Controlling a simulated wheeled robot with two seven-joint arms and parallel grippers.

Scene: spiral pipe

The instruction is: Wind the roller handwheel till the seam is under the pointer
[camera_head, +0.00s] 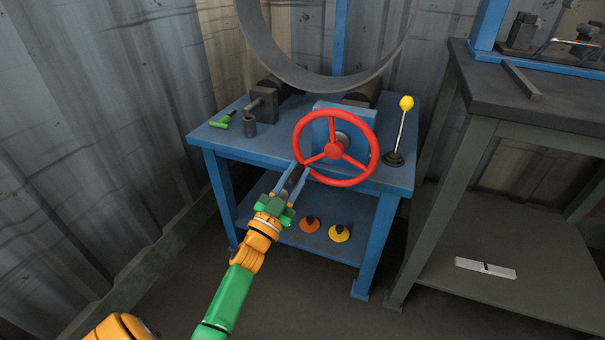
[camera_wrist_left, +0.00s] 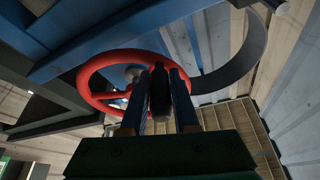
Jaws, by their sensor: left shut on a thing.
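The red three-spoke handwheel (camera_head: 333,150) is on the front of the blue roller stand. My left gripper (camera_head: 300,169) is at the lower left of its rim. In the left wrist view, the fingers (camera_wrist_left: 166,80) are shut on a dark handle (camera_wrist_left: 159,96) at the wheel's rim (camera_wrist_left: 88,78). A large grey curved pipe band (camera_head: 300,80) stands over dark rollers (camera_head: 363,92) behind the wheel; its top is out of frame. I cannot make out the seam or the pointer. My right gripper is not in view.
A yellow-knobbed lever (camera_head: 401,130) stands right of the wheel. A grey block (camera_head: 264,105) and a green-handled part (camera_head: 222,122) are at the left. Orange (camera_head: 310,225) and yellow (camera_head: 340,233) items sit on the lower shelf. A dark bench (camera_head: 520,95) stands at the right.

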